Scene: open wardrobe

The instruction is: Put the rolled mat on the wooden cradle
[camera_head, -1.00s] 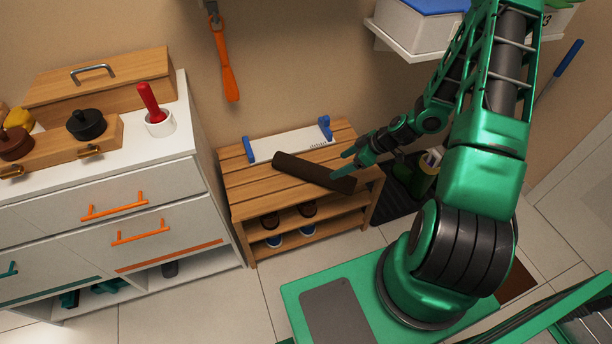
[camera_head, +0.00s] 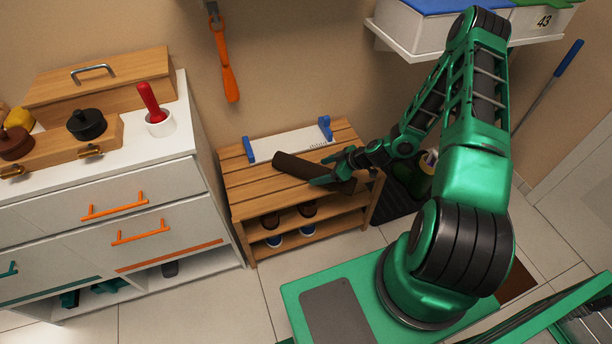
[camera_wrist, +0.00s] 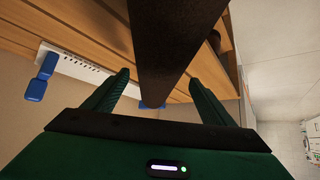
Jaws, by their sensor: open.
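The rolled mat (camera_head: 292,166) is a dark brown roll lying aslant on the slatted wooden bench (camera_head: 240,180). Behind it on the bench is a white plate with blue upright ends (camera_head: 290,143), the only cradle-like thing I make out; its base looks white, not wooden. A blue end also shows in the wrist view (camera_wrist: 37,88). My gripper (camera_head: 328,170) is open over the mat's right part. In the wrist view, the mat (camera_wrist: 165,45) runs between the lines of the two open fingers of my gripper (camera_wrist: 158,78), with gaps on both sides. I cannot tell how deep it sits between them.
A white drawer cabinet (camera_head: 170,210) with orange handles stands left of the bench. A wall shelf (camera_head: 390,45) with boxes hangs above right. A dark bin (camera_head: 395,200) stands right of the bench.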

